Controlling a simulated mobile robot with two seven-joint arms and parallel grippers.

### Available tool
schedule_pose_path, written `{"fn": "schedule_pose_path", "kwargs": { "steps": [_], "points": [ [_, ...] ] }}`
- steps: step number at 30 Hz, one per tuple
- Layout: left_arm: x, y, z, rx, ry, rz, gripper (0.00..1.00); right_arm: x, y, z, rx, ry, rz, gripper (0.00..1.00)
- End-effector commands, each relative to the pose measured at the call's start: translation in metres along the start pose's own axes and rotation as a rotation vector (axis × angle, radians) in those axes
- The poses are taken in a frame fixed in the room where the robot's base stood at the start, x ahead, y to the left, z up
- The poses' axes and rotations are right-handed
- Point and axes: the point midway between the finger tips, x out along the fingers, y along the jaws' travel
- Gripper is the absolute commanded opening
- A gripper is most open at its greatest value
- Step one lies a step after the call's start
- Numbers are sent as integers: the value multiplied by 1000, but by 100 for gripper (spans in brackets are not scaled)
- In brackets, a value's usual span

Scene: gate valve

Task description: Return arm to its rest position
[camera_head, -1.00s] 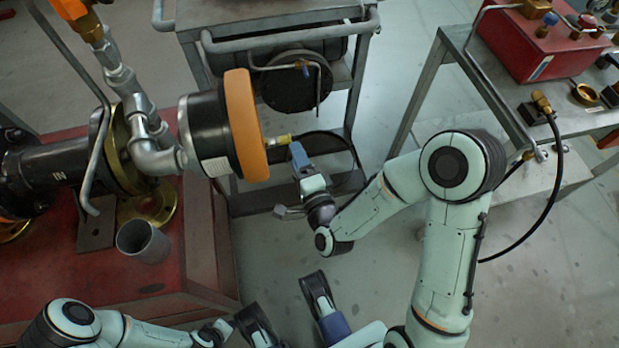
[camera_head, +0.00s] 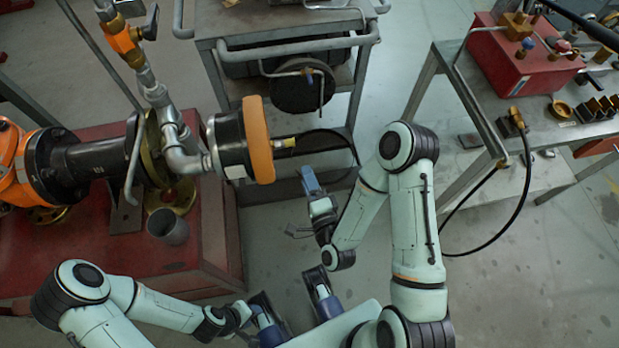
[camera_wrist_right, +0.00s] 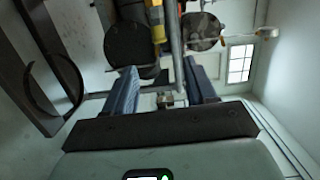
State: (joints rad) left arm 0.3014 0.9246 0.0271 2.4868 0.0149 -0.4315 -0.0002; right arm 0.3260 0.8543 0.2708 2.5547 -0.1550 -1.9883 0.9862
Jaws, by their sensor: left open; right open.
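My right gripper (camera_head: 308,175) is in the middle of the head view, below and to the right of the orange ring (camera_head: 258,140) on the black valve end (camera_head: 229,143). It is apart from the brass fitting (camera_head: 285,143) at the ring's centre. My right arm (camera_head: 410,215) is bent, with its elbow high. In the right wrist view the two blue fingers (camera_wrist_right: 162,92) are spread with nothing held between them. My left arm (camera_head: 160,308) lies low at the left, and its gripper (camera_head: 252,316) is near the bottom edge.
The valve stands on a red bench (camera_head: 75,245) with a grey cup (camera_head: 167,227). A grey cart (camera_head: 290,38) is behind. A metal table (camera_head: 545,130) at right holds a red box (camera_head: 520,62); a black hose (camera_head: 524,190) hangs off it.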

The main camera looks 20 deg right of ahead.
Motion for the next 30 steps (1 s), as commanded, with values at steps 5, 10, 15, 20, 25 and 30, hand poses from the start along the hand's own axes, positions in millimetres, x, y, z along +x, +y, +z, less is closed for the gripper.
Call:
{"fn": "schedule_pose_path", "kwargs": {
  "steps": [5,10,15,20,25,30],
  "points": [
    [0,0,1,0,-2,0,43,0,1,0,-1,0,1,56],
    [0,0,1,0,-2,0,43,0,1,0,-1,0,1,56],
    [0,0,0,0,-1,0,43,0,0,0,0,0,1,56],
    [0,0,0,0,-1,0,43,0,10,2,-36,-18,42,56],
    [0,0,0,0,-1,0,43,-9,64,14,-216,-133,261,56],
    [0,0,0,0,-1,0,43,-43,137,25,-454,-353,559,56]
  ]
}}
